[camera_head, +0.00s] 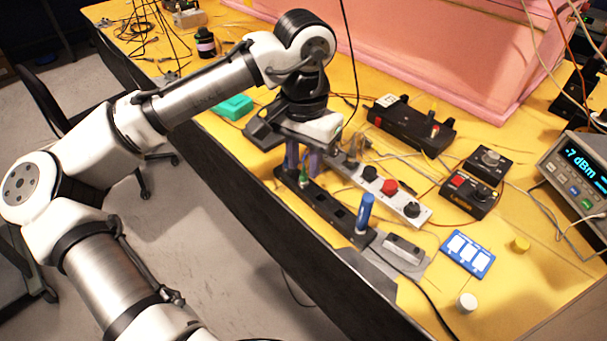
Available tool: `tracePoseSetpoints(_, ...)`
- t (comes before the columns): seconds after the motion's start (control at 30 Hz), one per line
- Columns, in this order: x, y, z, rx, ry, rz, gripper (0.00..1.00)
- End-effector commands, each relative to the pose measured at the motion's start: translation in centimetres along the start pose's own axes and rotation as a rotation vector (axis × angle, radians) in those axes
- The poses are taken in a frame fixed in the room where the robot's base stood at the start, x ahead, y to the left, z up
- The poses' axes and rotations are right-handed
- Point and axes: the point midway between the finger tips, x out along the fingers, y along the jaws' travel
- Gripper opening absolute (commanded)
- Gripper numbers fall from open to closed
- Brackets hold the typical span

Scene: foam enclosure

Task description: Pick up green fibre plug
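A small green plug (304,180) with a pale upper part stands in the left end of a long black holder (325,206) near the table's front edge. My gripper (303,172) points down over that end of the holder. Its two purplish fingers are apart, one on each side of the plug in this view. I see a gap between fingers and plug, but I cannot tell how deep the fingertips reach beside it. The plug's top is partly hidden under my gripper.
A blue cylinder (365,213) stands upright at the holder's right end. Behind the holder is a grey strip (413,211) with red and black knobs. A blue card (467,254), a white cap (467,302) and a yellow cap (520,244) lie to the right.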

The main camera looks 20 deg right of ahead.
Motion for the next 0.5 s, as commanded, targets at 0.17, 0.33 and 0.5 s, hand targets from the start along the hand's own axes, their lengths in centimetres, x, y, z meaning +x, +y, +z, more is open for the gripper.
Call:
tracePoseSetpoints(0.17, 2.2, -0.1, 0.2, -0.001, 0.000, 0.000, 0.29)
tracePoseSetpoints(0.33, 2.8, -0.1, 0.2, 0.000, 0.001, 0.000, 0.29)
tracePoseSetpoints(0.5, 2.8, -0.1, 0.2, 0.000, 0.001, 0.000, 0.24)
